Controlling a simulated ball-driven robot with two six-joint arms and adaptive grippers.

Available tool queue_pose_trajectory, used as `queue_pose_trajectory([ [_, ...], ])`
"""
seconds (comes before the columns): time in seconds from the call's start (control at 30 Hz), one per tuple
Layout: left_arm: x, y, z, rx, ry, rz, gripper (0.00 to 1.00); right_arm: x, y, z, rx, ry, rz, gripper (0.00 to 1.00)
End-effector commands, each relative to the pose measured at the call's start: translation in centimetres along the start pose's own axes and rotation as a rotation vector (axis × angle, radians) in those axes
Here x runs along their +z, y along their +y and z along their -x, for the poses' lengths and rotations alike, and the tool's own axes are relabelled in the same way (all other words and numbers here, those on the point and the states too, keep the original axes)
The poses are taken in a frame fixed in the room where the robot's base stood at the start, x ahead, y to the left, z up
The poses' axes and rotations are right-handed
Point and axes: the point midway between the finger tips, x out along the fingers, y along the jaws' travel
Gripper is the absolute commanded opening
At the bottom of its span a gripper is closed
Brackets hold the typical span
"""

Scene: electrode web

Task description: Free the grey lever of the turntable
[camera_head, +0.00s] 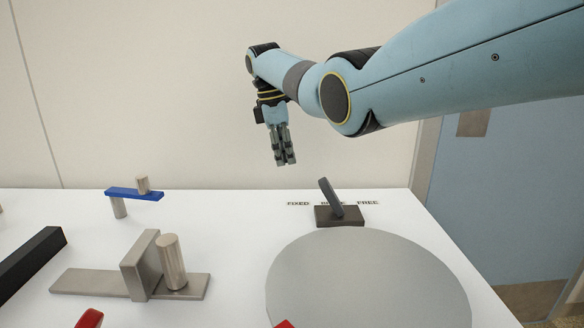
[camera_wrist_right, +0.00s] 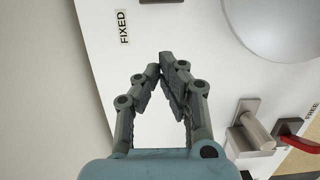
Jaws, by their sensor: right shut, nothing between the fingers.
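The grey lever (camera_head: 331,197) stands on a small dark base (camera_head: 350,214) behind the turntable (camera_head: 368,285), a large grey disc. The lever tilts to the left, toward the FIXED label (camera_head: 298,204); the FREE label (camera_head: 368,203) is on the right. My right gripper (camera_head: 284,163) is shut and empty, pointing down, above and left of the lever, apart from it. In the right wrist view the fingertips (camera_wrist_right: 167,60) close together over the white table, with the turntable (camera_wrist_right: 270,25) at the top right. My left gripper is out of view.
A metal bracket with a cylinder (camera_head: 173,262) stands left of the turntable. A blue bar (camera_head: 134,194) on a post stands farther back. A black bar (camera_head: 30,260) and a red part (camera_head: 89,318) are at left front. A wall rises behind the table.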

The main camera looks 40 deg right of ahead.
Motion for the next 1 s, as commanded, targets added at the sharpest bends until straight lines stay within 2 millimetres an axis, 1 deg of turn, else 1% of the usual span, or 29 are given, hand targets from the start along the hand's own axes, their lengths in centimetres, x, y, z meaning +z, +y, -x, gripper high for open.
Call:
queue_pose_trajectory([
  [0.1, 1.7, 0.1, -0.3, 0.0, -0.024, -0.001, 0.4, 0.1, -0.1, -2.2, -0.005, -0.003, -0.001, 0.0],
  [0.23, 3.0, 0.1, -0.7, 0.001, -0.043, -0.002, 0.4, 0.1, -0.1, -5.0, -0.004, -0.003, -0.002, 0.0],
  [0.37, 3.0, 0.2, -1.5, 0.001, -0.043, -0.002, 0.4, 0.1, -0.1, -7.9, -0.004, -0.004, -0.003, 0.0],
  [0.47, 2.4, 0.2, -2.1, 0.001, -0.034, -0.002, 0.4, 0.1, 0.0, -9.9, -0.003, -0.003, -0.003, 0.0],
  [0.5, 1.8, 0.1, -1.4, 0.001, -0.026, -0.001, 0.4, 1.0, 0.1, -9.3, 0.001, -0.004, -0.006, 0.0],
  [0.57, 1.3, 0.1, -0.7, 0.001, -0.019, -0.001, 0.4, 1.9, 0.1, -8.6, 0.003, -0.002, -0.006, 0.0],
  [0.7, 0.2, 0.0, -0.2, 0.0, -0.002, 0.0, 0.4, 3.3, 0.0, -8.2, 0.001, -0.002, -0.004, 0.0],
  [0.83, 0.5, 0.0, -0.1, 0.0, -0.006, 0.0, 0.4, 3.9, 0.0, -8.1, 0.001, -0.001, -0.003, 0.0],
  [1.0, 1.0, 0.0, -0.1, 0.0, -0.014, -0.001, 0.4, 4.0, 0.0, -8.1, 0.0, -0.001, -0.003, 0.0],
])
